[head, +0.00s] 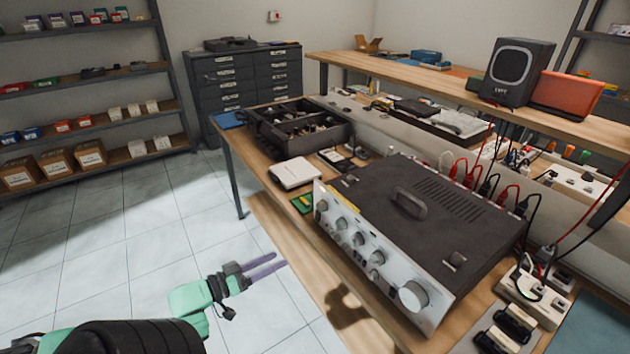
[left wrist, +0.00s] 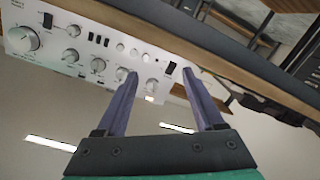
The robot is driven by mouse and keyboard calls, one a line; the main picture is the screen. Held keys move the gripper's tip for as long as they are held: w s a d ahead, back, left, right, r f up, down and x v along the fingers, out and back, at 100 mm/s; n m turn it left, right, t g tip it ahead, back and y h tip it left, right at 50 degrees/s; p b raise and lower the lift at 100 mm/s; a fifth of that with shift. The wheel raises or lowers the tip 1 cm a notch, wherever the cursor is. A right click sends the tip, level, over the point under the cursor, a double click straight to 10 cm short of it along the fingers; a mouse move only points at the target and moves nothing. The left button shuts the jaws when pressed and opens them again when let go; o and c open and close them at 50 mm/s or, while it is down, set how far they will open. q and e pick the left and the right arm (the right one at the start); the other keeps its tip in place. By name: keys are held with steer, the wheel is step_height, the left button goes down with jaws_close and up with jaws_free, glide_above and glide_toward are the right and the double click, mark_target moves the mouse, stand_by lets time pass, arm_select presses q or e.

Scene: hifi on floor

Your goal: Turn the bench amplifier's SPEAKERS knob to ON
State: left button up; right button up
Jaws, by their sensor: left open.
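The bench amplifier (head: 440,215) lies on the wooden bench, with a dark top and a silver front panel facing my left arm. Its panel (head: 340,232) carries several round knobs and one large knob (head: 412,295) at the right end. The lettering is too small to read, so I cannot tell which knob is SPEAKERS. My left gripper (head: 281,260) is open and empty, in front of the panel and apart from it. In the left wrist view the panel appears upside down, with small knobs (left wrist: 151,85) showing between and beside the open fingers (left wrist: 158,74).
A black parts tray (head: 298,128) and a white box (head: 295,173) stand on the bench left of the amplifier. Red and black cables (head: 470,172) rise behind it. A power strip (head: 535,297) lies to its right. The floor (head: 120,245) in front is clear.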

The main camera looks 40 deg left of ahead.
arm_select(q)
step_height(320, 180, up, 9)
steer(key=a+p, duration=0.2)
steer(key=b, duration=0.2)
glide_toward(321, 207)
steer(key=shift+t+h, duration=0.3)
steer(key=shift+h, duration=0.1)
steer(key=x, duration=0.2)
steer(key=f+x, duration=0.1)
steer(key=x, duration=0.4)
steer(key=shift+w+a+f, duration=0.2)
steer(key=shift+w+a, duration=0.1)
steer(key=shift+w, duration=0.2)
jaws_close()
arm_select(e)
steer(key=shift+g+h, duration=0.3)
steer(key=shift+g, duration=0.4)
steer(key=s, duration=0.1)
steer(key=s+d+r, duration=0.1)
steer(key=s+r, duration=0.1)
steer(key=s, duration=0.1)
steer(key=shift+d, duration=0.3)
